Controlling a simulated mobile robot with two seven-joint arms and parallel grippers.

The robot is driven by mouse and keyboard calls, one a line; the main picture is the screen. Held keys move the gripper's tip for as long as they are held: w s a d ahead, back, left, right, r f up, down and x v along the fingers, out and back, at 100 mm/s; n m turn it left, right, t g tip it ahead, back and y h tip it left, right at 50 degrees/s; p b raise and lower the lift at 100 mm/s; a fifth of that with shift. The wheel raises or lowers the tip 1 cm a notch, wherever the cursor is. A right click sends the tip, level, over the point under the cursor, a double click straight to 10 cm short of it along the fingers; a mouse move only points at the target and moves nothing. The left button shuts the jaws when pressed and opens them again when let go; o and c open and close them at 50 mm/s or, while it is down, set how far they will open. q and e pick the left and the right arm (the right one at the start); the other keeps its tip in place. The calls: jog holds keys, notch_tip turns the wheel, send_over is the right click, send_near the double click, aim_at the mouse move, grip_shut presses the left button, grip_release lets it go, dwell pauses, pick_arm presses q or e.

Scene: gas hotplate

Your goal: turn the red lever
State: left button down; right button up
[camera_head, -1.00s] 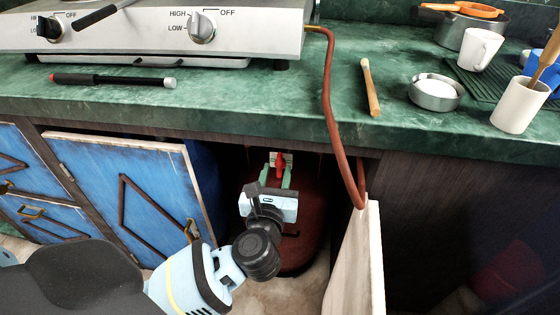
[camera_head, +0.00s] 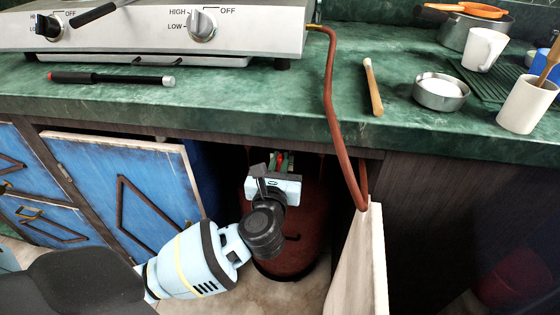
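The red lever (camera_head: 279,158) shows as a small red spot at the top of the dark red gas cylinder (camera_head: 318,225), inside the open cabinet under the counter. My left gripper (camera_head: 280,160) reaches into the cabinet, with its green fingers at the lever, one on each side of it. The gripper's pale body hides the lower part of the lever and the valve. Whether the fingers press on the lever is too small to tell. My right gripper is out of view.
A blue cabinet door (camera_head: 125,190) stands left of the opening and a pale door (camera_head: 362,265) stands open at its right. A red-brown hose (camera_head: 331,100) hangs from the hotplate (camera_head: 150,38) into the cabinet. The green counter edge (camera_head: 230,122) is above my gripper.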

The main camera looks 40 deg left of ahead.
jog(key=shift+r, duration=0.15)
pick_arm(q)
jog(key=shift+d+r+m+p, duration=0.1)
jog(key=shift+m+p, duration=0.2)
jog(key=shift+p, duration=0.35)
jog(key=f+m+p, duration=0.1)
jog(key=m+p, duration=0.3)
jog(key=m, duration=0.1)
jog(key=d+m+p, duration=0.1)
jog(key=m+p, duration=0.3)
jog(key=m, duration=0.2)
jog(key=w+d+f+m+p, duration=0.1)
jog(key=m+p, duration=0.3)
jog(key=m, duration=0.2)
jog(key=shift+d+f, duration=0.1)
jog(key=shift+f, duration=0.2)
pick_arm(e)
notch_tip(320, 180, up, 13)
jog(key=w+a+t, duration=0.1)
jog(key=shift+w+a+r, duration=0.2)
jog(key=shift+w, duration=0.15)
pick_arm(q)
jog(key=shift+m+p, duration=0.3)
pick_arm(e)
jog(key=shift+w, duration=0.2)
